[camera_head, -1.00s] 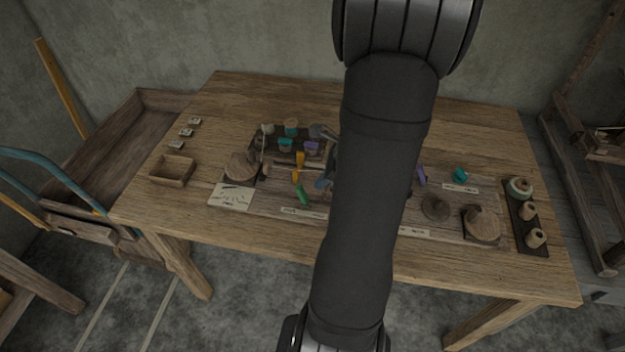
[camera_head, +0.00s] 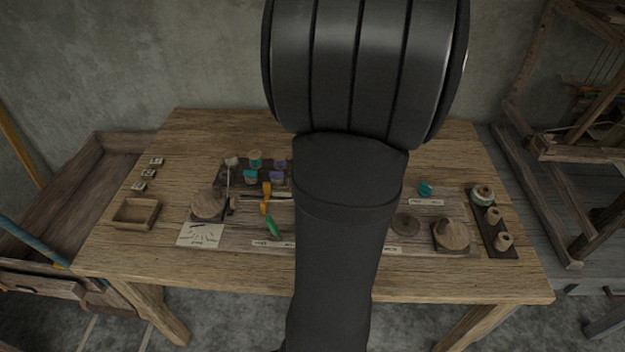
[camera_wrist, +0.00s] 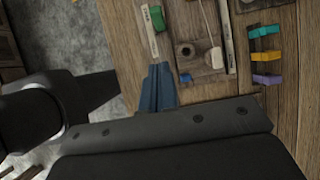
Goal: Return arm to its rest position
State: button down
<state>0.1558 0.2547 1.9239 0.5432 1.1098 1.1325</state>
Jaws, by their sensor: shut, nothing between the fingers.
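My arm (camera_head: 345,220) stretches down the middle of the head view and covers the centre of the table. The gripper itself is hidden behind it there. In the wrist view my gripper (camera_wrist: 159,68) shows as two blue fingers pressed together, with nothing between them. The fingers are over the wooden table (camera_head: 150,255). I cannot tell how high the fingers are above the table.
A small open wooden box (camera_head: 136,213) and a white paper card (camera_head: 200,235) lie at the left. Teal and purple pots stand on a dark rack (camera_head: 237,174). Spools stand on a dark strip (camera_head: 502,240) at the right. A wooden loom frame (camera_head: 540,150) stands beyond.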

jog(key=shift+f, duration=0.1)
send_near(273, 226)
jog(key=d+f, duration=0.1)
jog(key=f, duration=0.1)
jog(key=a, duration=0.1)
jog(key=a+f, duration=0.1)
jog(key=a, duration=0.1)
jog(key=shift+w+a+f, duration=0.15)
jog(key=shift+w+a, duration=0.05)
jog(key=shift+w, duration=0.1)
jog(key=shift+s+d+f+y, duration=0.1)
jog(key=shift+d+f+y, duration=0.2)
jog(key=shift+f, duration=0.05)
jog(key=shift+s+d+f+g+y, duration=0.2)
jog(key=shift+d+f+g+y, duration=0.1)
jog(key=shift+f+g+y, duration=0.25)
jog(key=shift+s+d+f+y, duration=0.1)
jog(key=shift+d+f+y, duration=0.4)
jog(key=shift+y, duration=0.45)
jog(key=shift+d+f+y, duration=0.35)
jog(key=shift+d+y, duration=0.1)
jog(key=shift+y, duration=0.45)
jog(key=shift+w+d+f+t+y, duration=0.15)
jog(key=shift+w+d+t+y, duration=0.4)
jog(key=shift+y, duration=0.35)
